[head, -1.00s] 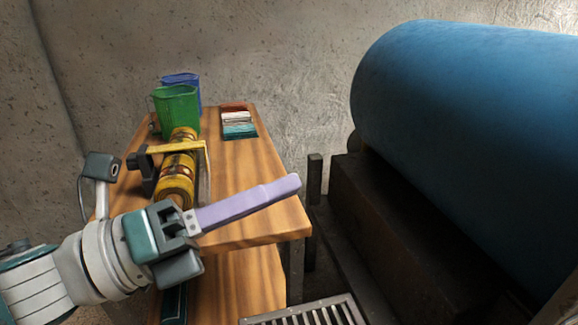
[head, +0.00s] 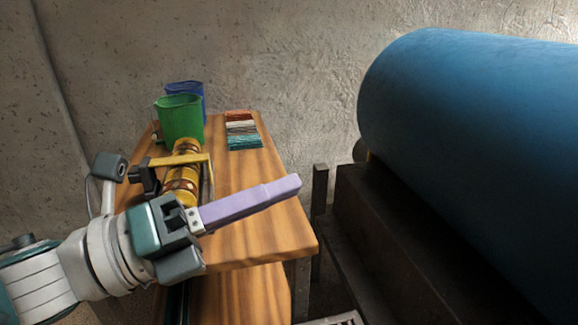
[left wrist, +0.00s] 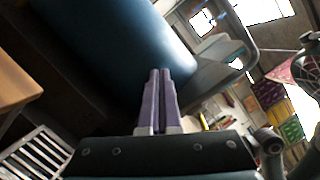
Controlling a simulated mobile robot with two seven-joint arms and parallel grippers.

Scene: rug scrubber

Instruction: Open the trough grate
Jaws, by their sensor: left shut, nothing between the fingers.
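The trough grate is a pale metal grate with parallel slats. Only a sliver of the grate (head: 335,319) shows at the bottom edge of the head view. More of the grate (left wrist: 36,152) shows at the lower left of the left wrist view, where part of it is cut off. My left gripper (head: 296,181) has long purple fingers, shut and empty, in front of the wooden table and well above the grate in the head view. Its fingers (left wrist: 159,72) point toward the blue roller in the left wrist view. My right gripper is not in view.
A wooden table (head: 262,225) holds a green jug (head: 180,118), a blue jug, yellow rollers (head: 183,190) and folded cloths (head: 243,130). A large blue roller (head: 470,140) over a dark trough frame (head: 385,235) fills the right. A narrow gap separates table and frame.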

